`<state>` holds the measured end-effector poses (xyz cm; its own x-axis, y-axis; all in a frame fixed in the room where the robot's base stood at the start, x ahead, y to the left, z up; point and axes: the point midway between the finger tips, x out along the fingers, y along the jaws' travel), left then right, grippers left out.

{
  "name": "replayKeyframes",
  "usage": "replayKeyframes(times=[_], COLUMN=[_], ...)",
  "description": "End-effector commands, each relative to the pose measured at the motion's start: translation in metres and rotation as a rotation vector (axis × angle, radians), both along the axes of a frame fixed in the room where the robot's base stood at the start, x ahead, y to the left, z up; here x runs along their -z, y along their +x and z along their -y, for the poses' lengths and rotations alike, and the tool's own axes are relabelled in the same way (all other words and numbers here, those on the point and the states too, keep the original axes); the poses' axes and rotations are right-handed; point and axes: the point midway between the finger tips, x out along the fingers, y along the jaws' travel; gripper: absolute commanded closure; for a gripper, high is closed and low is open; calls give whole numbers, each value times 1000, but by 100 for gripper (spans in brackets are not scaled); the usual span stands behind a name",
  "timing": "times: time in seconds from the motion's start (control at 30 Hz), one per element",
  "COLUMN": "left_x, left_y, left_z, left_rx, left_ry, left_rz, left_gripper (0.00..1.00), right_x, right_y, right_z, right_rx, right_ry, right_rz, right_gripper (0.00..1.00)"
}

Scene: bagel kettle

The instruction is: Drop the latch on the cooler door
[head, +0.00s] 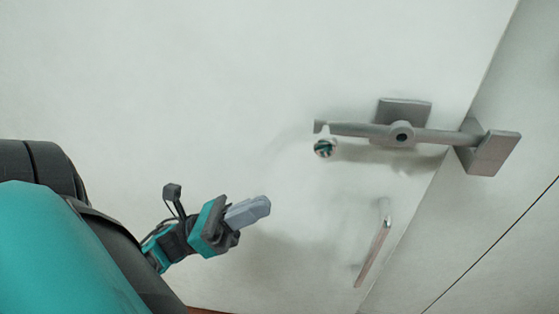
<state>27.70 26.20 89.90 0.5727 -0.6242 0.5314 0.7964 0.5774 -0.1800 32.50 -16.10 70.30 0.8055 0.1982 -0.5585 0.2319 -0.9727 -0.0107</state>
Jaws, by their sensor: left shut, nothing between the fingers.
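The pale cooler door (180,80) fills most of the head view and looks closed against the frame at right. A grey latch bar (440,136) lies nearly level on a pivot mount (405,108) near the door's edge. Its right end reaches the grey bracket (494,153) on the frame; I cannot tell how deeply it sits there. My right gripper is out of view.
A slim door handle (374,250) stands out from the door below the latch, to the right of my left gripper. The frame or wall (515,220) runs down the right side. The door surface left of the latch is clear.

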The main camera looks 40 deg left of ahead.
Motion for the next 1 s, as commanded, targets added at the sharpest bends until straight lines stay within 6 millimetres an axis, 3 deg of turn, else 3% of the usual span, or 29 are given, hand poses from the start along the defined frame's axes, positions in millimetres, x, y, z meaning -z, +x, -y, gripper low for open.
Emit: replayKeyframes(times=[0.2, 1.0], left_x=[12, 12], left_y=[-11, -12], left_z=[-12, -13], left_rx=[0, 0], left_ry=[0, 1], left_rz=[-2, -1], left_gripper=[100, 100], right_x=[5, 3], right_y=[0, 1], right_z=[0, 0], right_rx=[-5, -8], right_ry=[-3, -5], right_rz=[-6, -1], right_gripper=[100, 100])
